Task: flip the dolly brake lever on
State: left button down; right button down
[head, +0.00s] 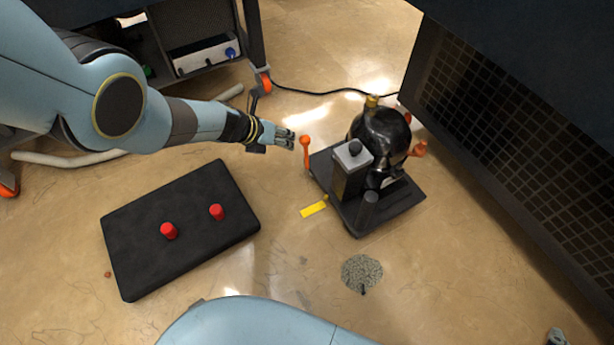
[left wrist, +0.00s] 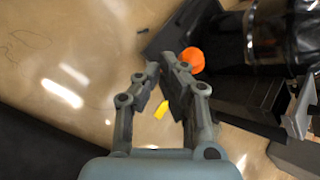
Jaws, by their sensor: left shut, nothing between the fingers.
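The dolly (head: 402,206) is a dark platform on the floor, carrying the vacuum pump (head: 380,135) with its rounded black body. An orange lever with a ball top (head: 305,141) stands upright at the dolly's left corner; I take it for the brake lever. Its orange ball (left wrist: 192,60) shows in the left wrist view just beyond the right finger. My left gripper (head: 291,139) is shut and empty, just left of the lever's top. Whether a finger touches it, I cannot tell. The lever's lower part is hidden in the left wrist view. My right gripper is not in view.
A yellow strip (head: 313,208) lies on the floor by the dolly. A black mat (head: 180,250) with two red pegs lies to the left. A grey speckled patch (head: 361,272) is in front. A dark grille cabinet (head: 490,120) stands at the right. A black cable runs behind.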

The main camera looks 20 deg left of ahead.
pick_arm(q)
jog(key=shift+r, duration=0.1)
dwell(0.3)
jog(key=shift+r+p, duration=0.65)
jog(key=shift+r, duration=0.05)
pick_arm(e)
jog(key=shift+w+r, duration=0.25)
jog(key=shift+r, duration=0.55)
pick_arm(q)
jog(key=shift+s, duration=0.15)
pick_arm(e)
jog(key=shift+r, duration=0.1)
